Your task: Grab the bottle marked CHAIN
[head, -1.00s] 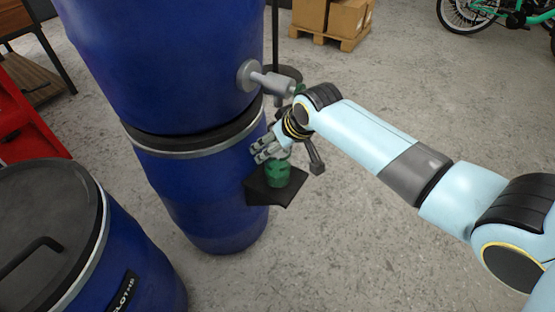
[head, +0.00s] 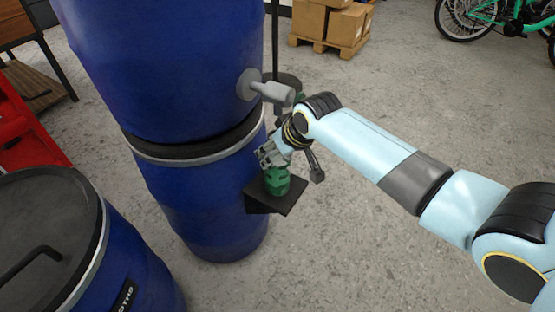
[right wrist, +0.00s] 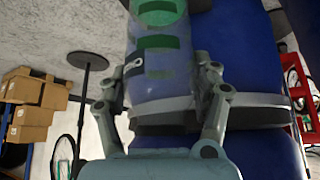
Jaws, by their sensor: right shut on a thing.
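A green bottle (head: 277,181) is upright at a small black shelf (head: 291,196) on the front of the stacked blue barrels. I cannot tell whether its base touches the shelf. My right gripper (head: 274,160) comes from above and is shut on the bottle's upper part. In the right wrist view the bottle (right wrist: 160,70) shows as a see-through cylinder with green patches, between the two fingers of my right gripper (right wrist: 163,85). No marking can be read on it. My left gripper is not in view.
A grey tap (head: 270,90) sticks out of the upper blue barrel (head: 165,60), just above my right wrist. Another blue barrel (head: 110,255) with a black lid stands at the lower left. Boxes on a pallet (head: 330,22) are at the back.

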